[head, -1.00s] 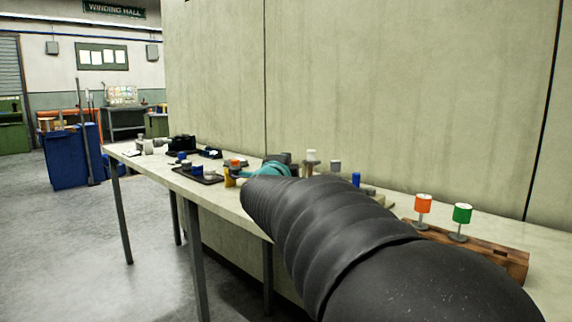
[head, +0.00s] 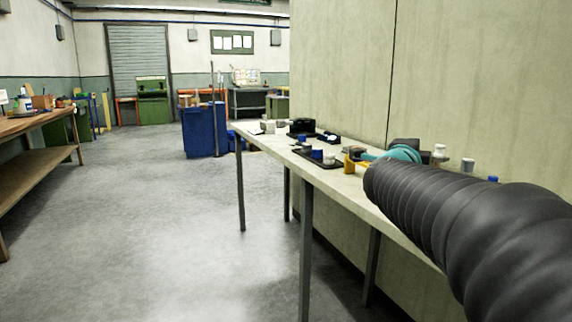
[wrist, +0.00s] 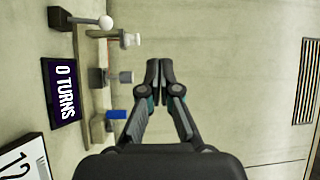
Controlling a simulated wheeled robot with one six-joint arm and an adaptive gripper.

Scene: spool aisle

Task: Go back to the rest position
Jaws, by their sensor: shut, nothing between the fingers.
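My gripper (wrist: 159,72) is in the wrist view with its two dark fingers together and nothing between them. In the head view my dark ribbed arm reaches in from the lower right over the long table (head: 265,140). A teal and dark part shows just past the arm's end; I cannot tell whether it is my wrist. The fingers are not clear in the head view.
Spools in a black tray (head: 318,160) and a yellow piece (head: 349,164) sit on the table. The wrist view shows a "0 TURNS" display (wrist: 64,92) and a blue piece (wrist: 116,114). A blue bin (head: 200,132) and wooden bench (head: 40,125) stand beyond clear floor.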

